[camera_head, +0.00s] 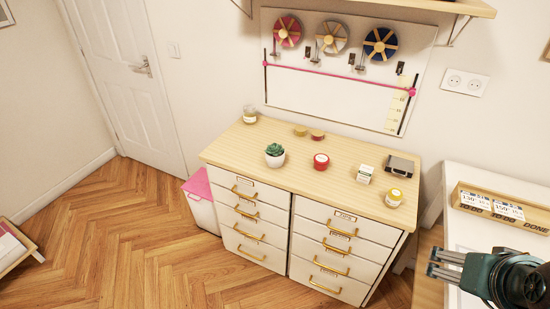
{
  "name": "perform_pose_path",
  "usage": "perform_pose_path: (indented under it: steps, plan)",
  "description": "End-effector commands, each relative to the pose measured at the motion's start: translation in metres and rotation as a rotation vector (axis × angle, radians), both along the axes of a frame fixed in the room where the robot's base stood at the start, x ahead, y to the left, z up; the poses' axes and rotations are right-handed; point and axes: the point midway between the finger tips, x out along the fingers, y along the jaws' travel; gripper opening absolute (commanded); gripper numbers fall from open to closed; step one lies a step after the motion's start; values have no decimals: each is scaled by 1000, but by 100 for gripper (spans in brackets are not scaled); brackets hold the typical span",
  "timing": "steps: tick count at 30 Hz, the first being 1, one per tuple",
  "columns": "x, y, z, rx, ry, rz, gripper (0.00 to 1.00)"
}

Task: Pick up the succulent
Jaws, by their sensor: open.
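The succulent (275,150) is a small green plant in a white pot. It stands upright on the wooden top of a drawer cabinet, left of the middle of the view. My gripper (432,265) is at the lower right, pointing left. It is open and empty, well to the right of the succulent and nearer the camera. Nothing hides the succulent.
On the cabinet top (235,150) are a red tin (321,161), a white box (365,174), a dark case (400,166), a yellow jar (395,198), a glass jar (249,115) and two small round items (309,133). A white table (465,232) with a wooden tray (537,229) is at right.

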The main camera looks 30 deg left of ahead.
Motion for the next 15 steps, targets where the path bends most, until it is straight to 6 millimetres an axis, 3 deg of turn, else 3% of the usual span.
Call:
perform_pose_path:
  steps: [8, 15]
  plan:
    - [23, 13, 24, -20, 25, 59, 68]
    - [56, 34, 51, -51, 64, 147, 68]
